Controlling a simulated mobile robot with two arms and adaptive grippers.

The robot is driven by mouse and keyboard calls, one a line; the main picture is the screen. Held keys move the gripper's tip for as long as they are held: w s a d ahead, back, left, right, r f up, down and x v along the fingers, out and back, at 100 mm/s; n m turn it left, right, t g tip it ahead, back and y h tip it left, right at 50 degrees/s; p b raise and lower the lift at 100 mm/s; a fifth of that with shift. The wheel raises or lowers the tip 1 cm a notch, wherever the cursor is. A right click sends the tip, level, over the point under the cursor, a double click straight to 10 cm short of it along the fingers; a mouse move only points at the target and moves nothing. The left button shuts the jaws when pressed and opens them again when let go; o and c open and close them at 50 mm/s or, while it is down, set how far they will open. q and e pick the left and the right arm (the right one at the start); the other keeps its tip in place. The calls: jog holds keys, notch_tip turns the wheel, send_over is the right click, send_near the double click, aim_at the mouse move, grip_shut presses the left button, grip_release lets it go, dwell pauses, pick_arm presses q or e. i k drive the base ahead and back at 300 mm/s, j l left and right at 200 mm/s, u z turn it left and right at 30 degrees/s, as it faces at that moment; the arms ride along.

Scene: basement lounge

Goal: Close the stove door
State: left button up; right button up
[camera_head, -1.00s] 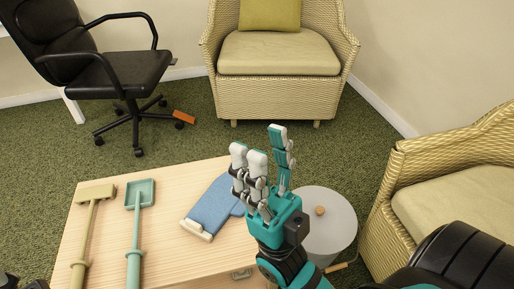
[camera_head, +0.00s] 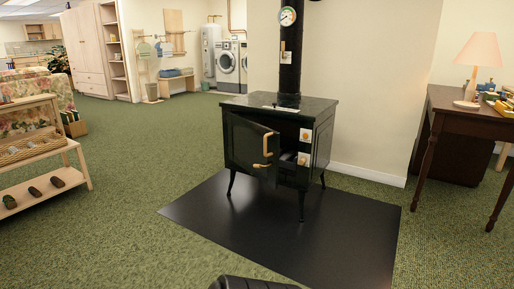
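The black stove (camera_head: 304,119) stands on four legs near the middle of the view, on a dark floor mat (camera_head: 290,238). Its door (camera_head: 247,148) is swung open toward the left front and carries a wooden handle (camera_head: 267,144). The opening on the right side of the front is partly visible and dark inside. Neither of my grippers shows in the head view. A dark rounded piece at the bottom edge appears to be part of my own body.
A wooden side table with a lamp (camera_head: 476,62) stands at the right. A low slatted rack (camera_head: 38,155) with several items is at the left. Green carpet (camera_head: 150,165) is open left of and before the mat.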

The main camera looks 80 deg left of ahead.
aim_at(251, 143)
jog(key=j+u, duration=0.1)
jog(key=u, duration=2.7)
jog(key=i+l+u, duration=0.35)
jog(key=i+l, duration=0.2)
jog(key=i, duration=0.25)
jog(key=i+l+u, duration=0.35)
jog(key=i+l, duration=0.4)
